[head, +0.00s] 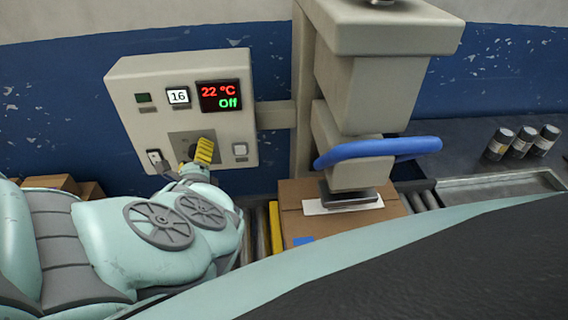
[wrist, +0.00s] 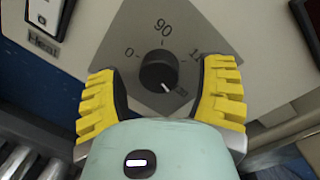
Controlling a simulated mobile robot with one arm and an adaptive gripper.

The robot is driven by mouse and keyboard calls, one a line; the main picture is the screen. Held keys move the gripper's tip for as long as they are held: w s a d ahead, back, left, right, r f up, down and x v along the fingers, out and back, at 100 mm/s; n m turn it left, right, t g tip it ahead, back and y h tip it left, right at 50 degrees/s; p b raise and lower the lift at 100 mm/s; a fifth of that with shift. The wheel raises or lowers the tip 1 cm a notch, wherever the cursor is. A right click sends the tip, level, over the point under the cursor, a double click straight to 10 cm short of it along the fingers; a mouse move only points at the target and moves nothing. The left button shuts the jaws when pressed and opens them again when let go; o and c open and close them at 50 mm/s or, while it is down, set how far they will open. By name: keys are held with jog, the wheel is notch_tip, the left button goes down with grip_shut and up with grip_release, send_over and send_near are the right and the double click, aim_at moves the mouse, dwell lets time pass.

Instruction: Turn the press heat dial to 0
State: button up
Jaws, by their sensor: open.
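In the head view my gripper (head: 199,157) is in front of the control box (head: 140,85) and hides the dial. The display (head: 219,96) reads 22 °C and Off.
A switch labelled Heat (wrist: 45,15) is up and left of the dial. The press head with blue handle (head: 378,150) stands over a cardboard box (head: 295,222). Several jars (head: 521,141) are far right.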

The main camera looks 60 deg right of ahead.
jog(key=shift+c, duration=0.3)
grip_shut()
dwell(0.6)
jog(key=shift+n, duration=0.3)
jog(key=shift+w+r+n+p, duration=0.1)
jog(key=shift+r+n+p, duration=0.05)
jog(key=shift+n+p, duration=0.75)
jog(key=n+p, duration=0.1)
jog(key=n, duration=0.1)
jog(key=shift+n, duration=0.3)
jog(key=n+g+p, duration=0.1)
jog(key=n+p, duration=0.1)
jog(key=n, duration=0.2)
jog(key=shift+n+p, duration=0.3)
jog(key=shift+n, duration=1)
